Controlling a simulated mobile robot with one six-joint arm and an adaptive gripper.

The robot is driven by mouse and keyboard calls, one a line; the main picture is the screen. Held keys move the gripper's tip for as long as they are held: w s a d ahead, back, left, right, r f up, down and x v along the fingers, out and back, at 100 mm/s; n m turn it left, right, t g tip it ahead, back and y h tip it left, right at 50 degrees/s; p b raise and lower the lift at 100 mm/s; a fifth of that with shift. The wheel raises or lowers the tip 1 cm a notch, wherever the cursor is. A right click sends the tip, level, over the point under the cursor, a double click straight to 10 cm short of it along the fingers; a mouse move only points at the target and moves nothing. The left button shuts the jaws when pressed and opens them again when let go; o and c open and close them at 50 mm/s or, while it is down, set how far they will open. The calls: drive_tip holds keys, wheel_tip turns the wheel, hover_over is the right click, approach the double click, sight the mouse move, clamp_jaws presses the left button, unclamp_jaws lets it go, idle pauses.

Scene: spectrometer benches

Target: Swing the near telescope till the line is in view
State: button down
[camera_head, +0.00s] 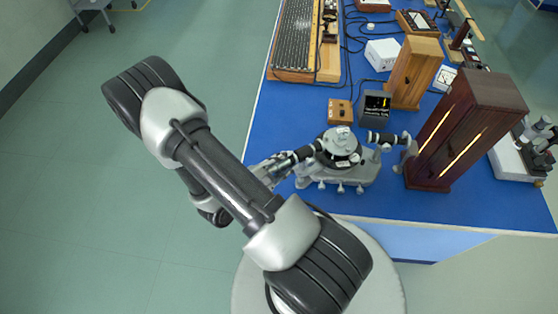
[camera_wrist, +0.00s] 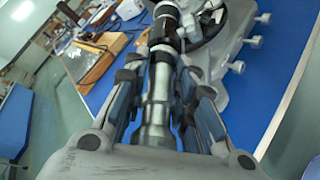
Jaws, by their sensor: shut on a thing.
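The spectrometer (camera_head: 345,176) stands on the blue bench, grey with a round centre and several foot screws. Its near telescope (camera_head: 303,153), a dark tube with a metal eyepiece end, points out to the left. My gripper (camera_head: 277,168) is shut on it at the outer end. In the wrist view the telescope (camera_wrist: 158,92) lies lengthwise between the two fingers of my gripper (camera_wrist: 160,100). A small black display (camera_head: 374,106) behind the spectrometer shows a short yellow line at its upper right and small text that I cannot read. The collimator (camera_head: 382,138) points right.
A dark wooden cabinet (camera_head: 490,105) with two glowing slits stands right of the spectrometer. A lighter wooden cabinet (camera_head: 414,72), a small wooden box (camera_head: 340,110) and a white box (camera_head: 382,53) stand behind. The bench's left edge runs below my arm.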

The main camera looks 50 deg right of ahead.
drive_tip(key=shift+s, duration=0.1)
idle(0.3)
drive_tip(key=c, duration=1.4)
unclamp_jaws()
drive_tip(key=shift+a, duration=0.15)
drive_tip(key=v, duration=1.1)
drive_tip(key=shift+a+r, duration=0.15)
drive_tip(key=shift+a, duration=0.2)
